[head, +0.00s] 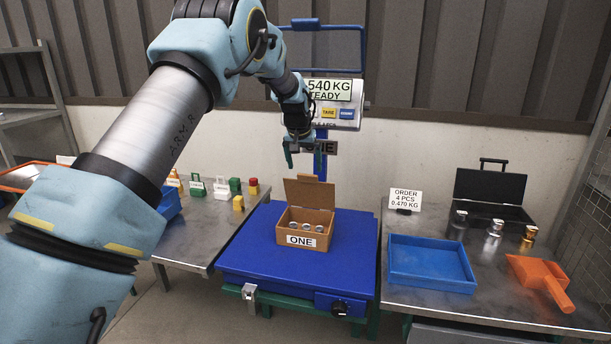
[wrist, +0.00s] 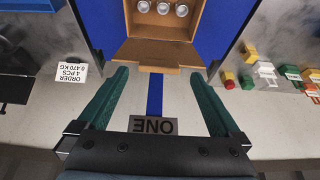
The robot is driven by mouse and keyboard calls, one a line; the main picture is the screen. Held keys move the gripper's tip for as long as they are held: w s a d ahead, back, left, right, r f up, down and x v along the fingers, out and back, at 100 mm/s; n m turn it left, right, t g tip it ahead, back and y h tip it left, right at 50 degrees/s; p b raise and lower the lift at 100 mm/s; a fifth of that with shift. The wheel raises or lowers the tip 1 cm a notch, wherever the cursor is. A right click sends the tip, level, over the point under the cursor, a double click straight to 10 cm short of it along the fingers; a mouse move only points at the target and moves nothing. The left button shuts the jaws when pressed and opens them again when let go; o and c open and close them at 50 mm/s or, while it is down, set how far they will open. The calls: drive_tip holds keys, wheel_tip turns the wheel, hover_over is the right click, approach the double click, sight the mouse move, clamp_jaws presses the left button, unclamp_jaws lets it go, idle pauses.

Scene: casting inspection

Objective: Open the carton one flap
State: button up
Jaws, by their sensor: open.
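The brown carton (head: 304,227) labelled ONE stands on the blue scale platform (head: 262,262). Its flap (head: 309,192) stands raised at the back edge, and the top is open. Several round metal pieces show inside it. In the wrist view the carton (wrist: 194,38) is at the top, with the flap (wrist: 160,53) spread towards my gripper. My gripper (head: 305,158) is above and behind the carton, near the scale's column. In the wrist view my gripper (wrist: 158,75) has its two green fingers wide apart, with nothing between them, and the flap lies just beyond the tips.
A grey ONE plate (wrist: 153,125) is on the blue column behind the carton. The scale display (head: 328,90) reads .540 KG, steady. A blue tray (head: 430,265), metal weights and an orange scoop (head: 540,280) are on the right table.

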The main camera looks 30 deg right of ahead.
drive_tip(key=v, duration=0.5)
drive_tip(key=shift+s+a+r+b, duration=0.1)
drive_tip(key=shift+s+r+b, duration=0.05)
drive_tip(key=shift+r+b, duration=0.2)
